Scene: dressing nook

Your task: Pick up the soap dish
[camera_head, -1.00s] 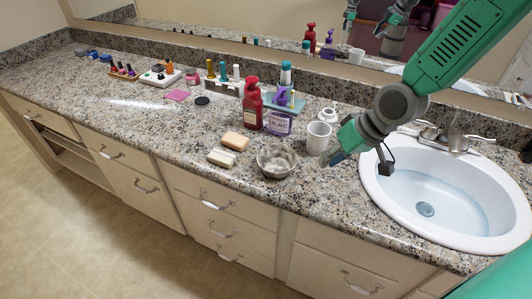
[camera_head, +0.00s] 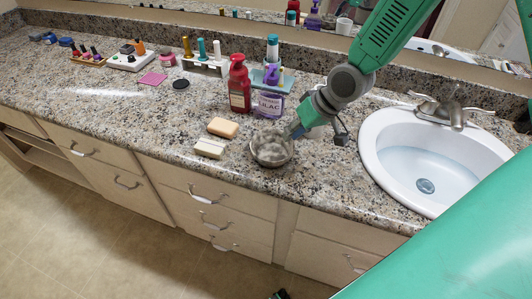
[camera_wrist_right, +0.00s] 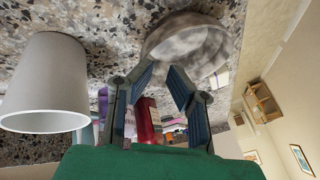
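The soap dish (camera_head: 271,152) is a round, grey, marbled bowl standing upright near the counter's front edge. It also shows at the top of the right wrist view (camera_wrist_right: 190,42). My right gripper (camera_head: 294,131) is at the dish's right rim in the head view. In the wrist view its two fingers (camera_wrist_right: 162,78) are apart, with nothing held between them and the dish just beyond the tips. Whether a tip touches the rim I cannot tell. A small dark piece at the bottom edge of the head view looks like my left gripper (camera_head: 279,294), mostly cut off.
Two soap bars, orange (camera_head: 223,127) and cream (camera_head: 209,148), lie left of the dish. Red (camera_head: 239,85) and purple (camera_head: 269,100) bottles stand behind. A white cup (camera_wrist_right: 45,85) is close beside my right gripper. The sink (camera_head: 425,160) is at the right.

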